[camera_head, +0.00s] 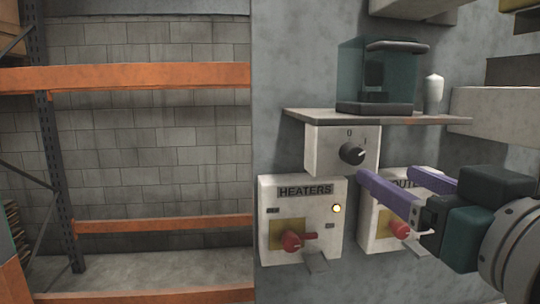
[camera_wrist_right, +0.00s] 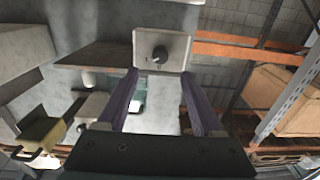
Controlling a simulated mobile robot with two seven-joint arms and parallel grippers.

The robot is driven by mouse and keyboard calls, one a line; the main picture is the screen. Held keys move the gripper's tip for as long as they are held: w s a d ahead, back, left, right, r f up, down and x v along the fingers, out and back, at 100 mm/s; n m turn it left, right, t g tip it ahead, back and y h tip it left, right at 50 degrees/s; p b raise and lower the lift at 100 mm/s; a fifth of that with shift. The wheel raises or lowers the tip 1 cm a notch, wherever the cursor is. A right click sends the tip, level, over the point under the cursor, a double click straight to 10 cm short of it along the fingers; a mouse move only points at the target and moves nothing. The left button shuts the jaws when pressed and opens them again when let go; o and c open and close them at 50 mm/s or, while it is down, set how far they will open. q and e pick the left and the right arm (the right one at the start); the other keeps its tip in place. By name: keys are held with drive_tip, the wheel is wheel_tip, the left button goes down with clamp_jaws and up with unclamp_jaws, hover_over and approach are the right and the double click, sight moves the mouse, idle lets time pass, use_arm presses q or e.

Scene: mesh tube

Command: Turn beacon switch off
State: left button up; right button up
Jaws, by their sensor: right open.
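A white switch box (camera_head: 316,149) with a black rotary knob (camera_head: 352,153) hangs under a small shelf. Marks including a 0 show above the knob, and its pale pointer line leans to the upper right. No beacon label is readable on it. My right gripper (camera_head: 386,174) is open and empty, with purple fingers, just below and right of the knob in the head view. In the right wrist view the knob (camera_wrist_right: 160,53) shows ahead, centred between the spread fingers of the gripper (camera_wrist_right: 159,76), apart from them. My left gripper is not in view.
A HEATERS panel (camera_head: 275,222) with a red handle and lit lamp is at lower left of the knob. Another red-handled panel (camera_head: 377,225) is partly behind my right gripper. A teal glass case (camera_head: 376,75) and white bottle (camera_head: 433,95) stand on the shelf (camera_head: 300,115).

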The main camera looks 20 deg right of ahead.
sight(356, 158)
drive_tip(key=p+x, duration=0.3)
drive_tip(key=x, duration=0.5)
drive_tip(key=shift+r, duration=0.1)
drive_tip(key=shift+w, duration=0.4)
clamp_jaws()
